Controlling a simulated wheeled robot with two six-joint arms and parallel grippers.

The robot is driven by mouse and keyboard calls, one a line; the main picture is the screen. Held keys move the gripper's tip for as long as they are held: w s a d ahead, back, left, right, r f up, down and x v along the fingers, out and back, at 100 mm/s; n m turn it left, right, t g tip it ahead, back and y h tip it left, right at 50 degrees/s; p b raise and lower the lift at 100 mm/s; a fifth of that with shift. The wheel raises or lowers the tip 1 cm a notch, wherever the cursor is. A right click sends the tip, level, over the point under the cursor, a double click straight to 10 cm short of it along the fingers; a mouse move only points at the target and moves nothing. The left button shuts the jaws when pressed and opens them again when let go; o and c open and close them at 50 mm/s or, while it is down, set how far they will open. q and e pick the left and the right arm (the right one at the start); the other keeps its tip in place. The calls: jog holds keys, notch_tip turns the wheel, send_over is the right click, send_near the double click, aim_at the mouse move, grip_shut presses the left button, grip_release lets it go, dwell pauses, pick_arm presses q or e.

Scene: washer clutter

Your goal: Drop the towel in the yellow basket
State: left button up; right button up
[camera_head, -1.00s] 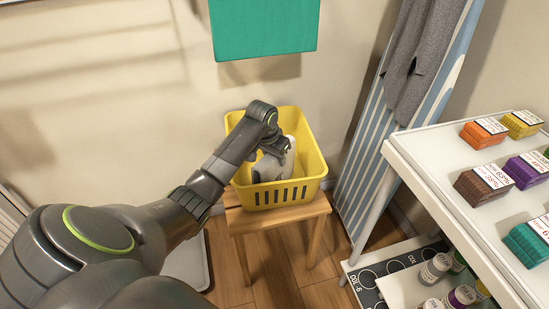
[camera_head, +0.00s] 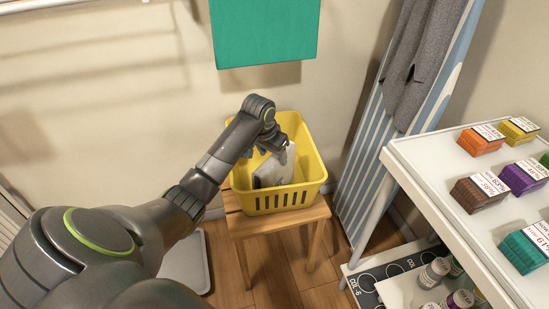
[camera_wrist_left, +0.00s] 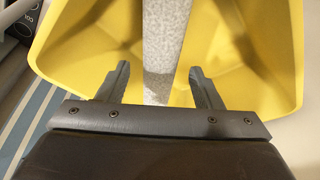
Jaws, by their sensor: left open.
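The yellow basket (camera_head: 312,165) stands on a small wooden stool. A grey-white towel (camera_head: 276,172) is inside the basket, leaning at a tilt. In the left wrist view the towel (camera_wrist_left: 166,45) is a pale speckled strip inside the yellow basket (camera_wrist_left: 85,45). My left gripper (camera_head: 284,151) reaches into the top of the basket, just above the towel. Its two fingers (camera_wrist_left: 157,82) are apart on either side of the towel's line, with a gap to each finger. The towel's lower part is hidden by the basket wall. My right gripper is not in view.
The wooden stool (camera_head: 277,221) bears the basket. A striped ironing board (camera_head: 372,140) with a grey garment leans at the right. A white shelf (camera_head: 437,166) with several small boxes stands farther right. A green cloth (camera_head: 265,32) hangs on the wall above.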

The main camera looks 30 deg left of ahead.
pick_arm(q)
jog(key=p+v, duration=0.1)
jog(key=v, duration=0.6)
jog(key=shift+s+r+p, duration=0.15)
jog(key=shift+r+p, duration=0.15)
jog(key=shift+r, duration=0.05)
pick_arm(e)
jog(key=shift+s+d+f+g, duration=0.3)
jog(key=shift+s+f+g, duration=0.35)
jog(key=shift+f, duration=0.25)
